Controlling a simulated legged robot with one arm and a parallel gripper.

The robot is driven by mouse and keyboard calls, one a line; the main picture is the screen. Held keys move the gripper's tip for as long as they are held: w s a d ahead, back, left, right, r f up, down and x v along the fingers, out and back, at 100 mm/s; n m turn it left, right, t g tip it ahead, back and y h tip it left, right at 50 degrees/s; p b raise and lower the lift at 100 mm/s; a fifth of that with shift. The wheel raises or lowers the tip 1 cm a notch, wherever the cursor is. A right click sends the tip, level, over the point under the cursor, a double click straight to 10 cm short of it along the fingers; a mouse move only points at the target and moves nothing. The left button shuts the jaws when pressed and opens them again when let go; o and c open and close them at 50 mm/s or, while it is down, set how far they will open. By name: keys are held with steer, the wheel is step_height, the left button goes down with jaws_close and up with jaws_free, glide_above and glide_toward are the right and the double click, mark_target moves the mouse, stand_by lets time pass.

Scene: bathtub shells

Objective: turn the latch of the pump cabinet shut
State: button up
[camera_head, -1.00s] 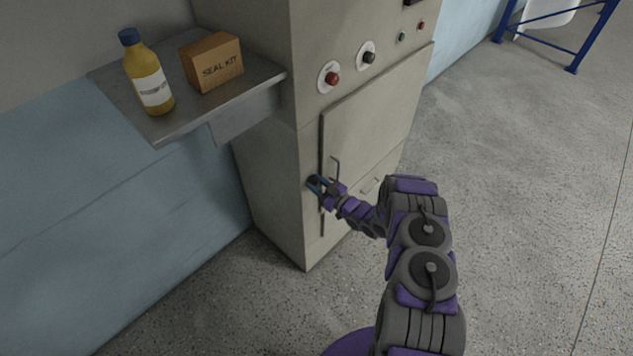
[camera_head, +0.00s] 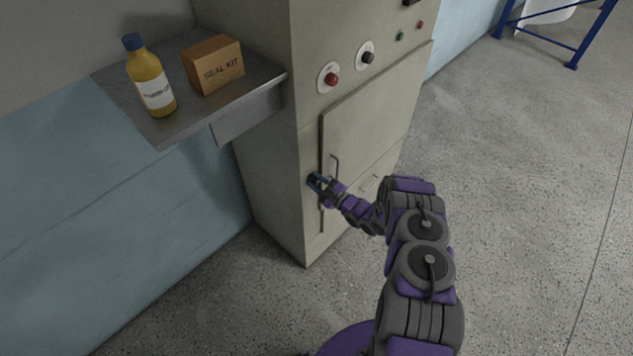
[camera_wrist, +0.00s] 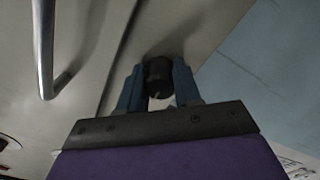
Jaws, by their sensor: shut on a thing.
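The grey pump cabinet (camera_head: 268,178) stands against the wall, with its door (camera_head: 365,120) flush in the frame as far as I can see. My gripper (camera_head: 318,182) is at the left edge of the door, about level with the door handle's lower part. In the wrist view my gripper (camera_wrist: 158,88) has its two blue fingers on either side of a dark round latch knob (camera_wrist: 158,72), shut on it. A small pale mark shows on the knob. In the head view the fingers hide most of the latch.
A bar handle (camera_head: 335,164) stands out from the door close to my gripper; it also shows in the wrist view (camera_wrist: 45,50). A metal shelf (camera_head: 185,125) juts out at left, holding a yellow bottle (camera_head: 150,80) and a seal kit box (camera_head: 213,64).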

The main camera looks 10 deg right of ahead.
steer(key=shift+f, duration=0.2)
steer(key=o, duration=0.8)
steer(key=shift+o, duration=1.2)
steer(key=shift+r, duration=0.1)
steer(key=shift+d, duration=0.1)
steer(key=p+v, duration=0.2)
steer(key=v, duration=1.5)
steer(key=shift+d, duration=0.1)
